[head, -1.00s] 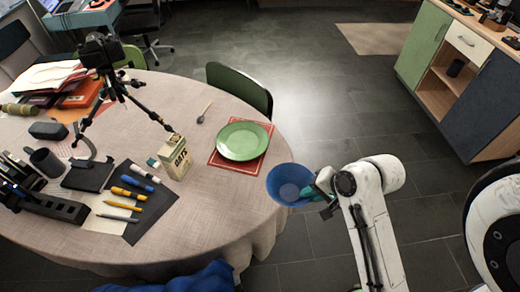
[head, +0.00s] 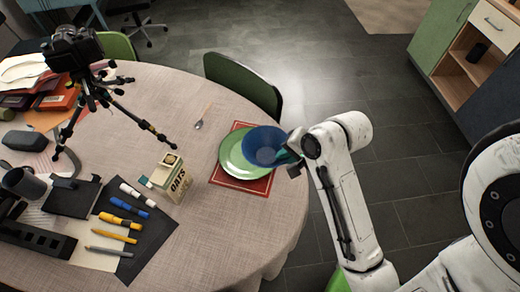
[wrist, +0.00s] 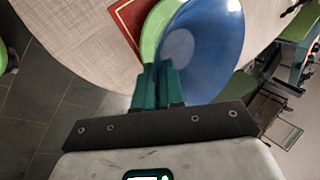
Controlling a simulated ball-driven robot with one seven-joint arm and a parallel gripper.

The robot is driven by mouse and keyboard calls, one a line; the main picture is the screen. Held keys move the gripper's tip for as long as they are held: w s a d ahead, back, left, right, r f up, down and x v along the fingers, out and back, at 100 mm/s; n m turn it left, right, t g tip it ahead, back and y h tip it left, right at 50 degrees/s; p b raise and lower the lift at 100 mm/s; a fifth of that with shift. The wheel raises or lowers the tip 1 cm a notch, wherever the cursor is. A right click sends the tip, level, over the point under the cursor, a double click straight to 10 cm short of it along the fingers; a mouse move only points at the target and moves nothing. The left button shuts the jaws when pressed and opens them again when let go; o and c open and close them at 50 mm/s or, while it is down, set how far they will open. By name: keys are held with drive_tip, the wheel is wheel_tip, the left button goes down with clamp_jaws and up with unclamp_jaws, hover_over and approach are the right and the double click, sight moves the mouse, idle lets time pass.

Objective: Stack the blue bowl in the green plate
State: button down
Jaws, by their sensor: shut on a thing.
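My gripper (head: 288,156) is shut on the rim of the blue bowl (head: 263,147). In the head view the bowl overlaps the right part of the green plate (head: 231,164); I cannot tell its height above the plate. The plate lies on a red mat (head: 258,186) near the table's right edge. In the wrist view the green fingers (wrist: 157,86) pinch the near rim of the bowl (wrist: 205,45). The green plate (wrist: 150,30) shows partly behind the bowl there, and the rest of it is hidden.
An oats carton (head: 170,180) and a spoon (head: 202,116) are left of the plate. A tripod with a camera (head: 76,50) stands farther left. Pens (head: 122,221) lie on a dark sheet. A green chair (head: 243,84) is behind the table.

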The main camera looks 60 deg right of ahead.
sight(271, 150)
drive_tip(key=w, duration=0.1)
drive_tip(key=w+d+f, duration=0.1)
drive_tip(key=w+d, duration=0.1)
drive_tip(key=w, duration=0.1)
drive_tip(key=shift+f, duration=0.3)
drive_tip(key=w+f, duration=0.1)
drive_tip(key=f, duration=0.1)
drive_tip(key=w+d+f, duration=0.1)
drive_tip(key=w+f, duration=0.1)
drive_tip(key=w+d+f, duration=0.1)
drive_tip(key=f, duration=0.1)
drive_tip(key=shift+w, duration=0.25)
drive_tip(key=shift+w+f, duration=0.15)
drive_tip(key=shift+f, duration=1.55)
drive_tip(key=shift+f, duration=0.35)
drive_tip(key=c, duration=1.2)
unclamp_jaws()
drive_tip(key=shift+c, duration=0.2)
